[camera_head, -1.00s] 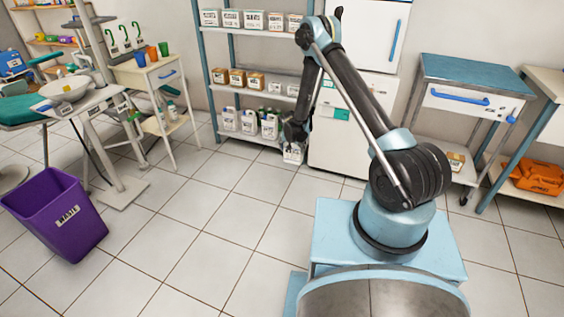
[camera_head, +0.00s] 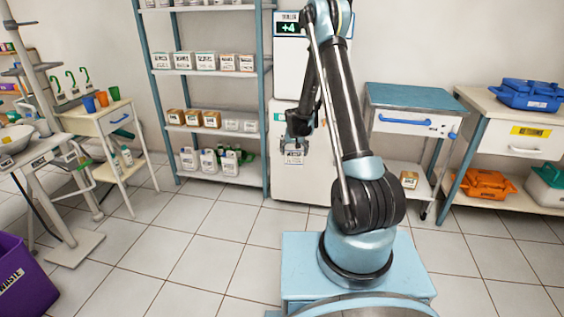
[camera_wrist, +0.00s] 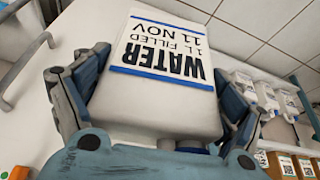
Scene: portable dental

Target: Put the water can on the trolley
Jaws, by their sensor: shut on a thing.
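The water can is a white can with a "WATER 1 L FILLED 11 NOV" label and blue bands. In the wrist view the can (camera_wrist: 168,75) sits between the fingers of my gripper (camera_wrist: 160,95), which is shut on it. In the head view my gripper (camera_head: 297,136) holds the can (camera_head: 294,158) in the air in front of the white fridge. A blue-topped trolley (camera_head: 415,97) with a blue-handled drawer stands right of the fridge. Its top looks bare, and my arm stands between it and the can in the picture.
A shelf rack (camera_head: 210,73) with boxes and white cans stands left of the fridge (camera_head: 300,100). A white side stand (camera_head: 118,116) holds cups farther left. A counter (camera_head: 492,105) with a blue case stands at the right. A purple waste bin (camera_head: 25,285) is at lower left. Open tiled floor lies between.

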